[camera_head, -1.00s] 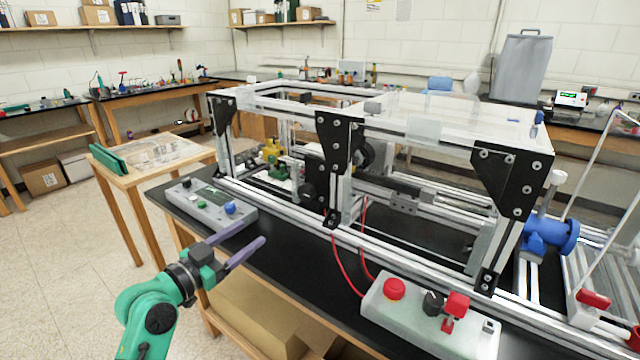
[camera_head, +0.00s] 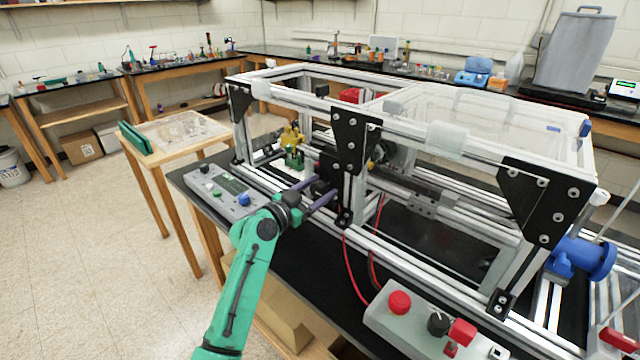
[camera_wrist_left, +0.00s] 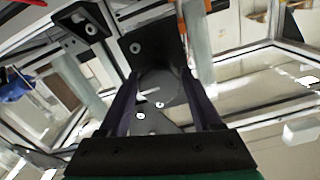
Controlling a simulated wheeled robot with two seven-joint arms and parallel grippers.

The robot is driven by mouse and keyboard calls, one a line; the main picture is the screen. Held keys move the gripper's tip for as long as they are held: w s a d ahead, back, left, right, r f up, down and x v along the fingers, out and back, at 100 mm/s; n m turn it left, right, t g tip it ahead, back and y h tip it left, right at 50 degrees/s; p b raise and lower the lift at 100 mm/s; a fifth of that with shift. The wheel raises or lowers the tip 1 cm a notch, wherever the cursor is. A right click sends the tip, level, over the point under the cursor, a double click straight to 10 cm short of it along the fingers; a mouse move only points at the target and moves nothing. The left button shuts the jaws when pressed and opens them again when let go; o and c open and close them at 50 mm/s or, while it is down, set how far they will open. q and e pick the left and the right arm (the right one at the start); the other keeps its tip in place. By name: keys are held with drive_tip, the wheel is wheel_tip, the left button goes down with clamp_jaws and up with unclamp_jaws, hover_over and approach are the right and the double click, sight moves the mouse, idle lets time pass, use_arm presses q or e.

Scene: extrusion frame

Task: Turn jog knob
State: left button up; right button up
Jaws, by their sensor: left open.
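A dark round knob (camera_wrist_left: 168,88) shows in the left wrist view, in front of a black bracket with bolts on the extrusion frame. I take it for the jog knob. My left gripper (camera_head: 325,186) is open, and its two purple fingers point at the front of the frame. In the left wrist view the fingers (camera_wrist_left: 163,88) stand on either side of the knob. I cannot tell whether they touch it. In the head view the fingers and dark parts behind them largely hide the knob. My right gripper is not in view.
The aluminium extrusion frame (camera_head: 430,252) with black corner brackets fills the bench. A grey control panel (camera_head: 222,190) with a blue knob lies left of my arm. A box with a red button (camera_head: 399,302) and a black selector (camera_head: 438,323) stands at front right, with red cables behind it.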

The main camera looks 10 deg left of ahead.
use_arm(q)
drive_tip(key=shift+w+d, duration=0.1)
drive_tip(key=shift+w, duration=0.05)
clamp_jaws()
drive_tip(key=shift+n, duration=0.4)
drive_tip(key=n, duration=0.2)
drive_tip(key=shift+n, duration=0.3)
drive_tip(key=n, duration=0.4)
drive_tip(key=shift+n, duration=0.3)
drive_tip(key=n+p, duration=0.1)
drive_tip(key=n, duration=0.3)
drive_tip(key=shift+w+a+n+p, duration=0.1)
drive_tip(key=shift+a+n+p, duration=0.1)
drive_tip(key=shift+n+p, duration=0.15)
drive_tip(key=n+p, duration=0.1)
drive_tip(key=n, duration=0.3)
drive_tip(key=shift+f+n+p, duration=0.15)
drive_tip(key=shift+n+p, duration=0.2)
drive_tip(key=shift+p, duration=0.05)
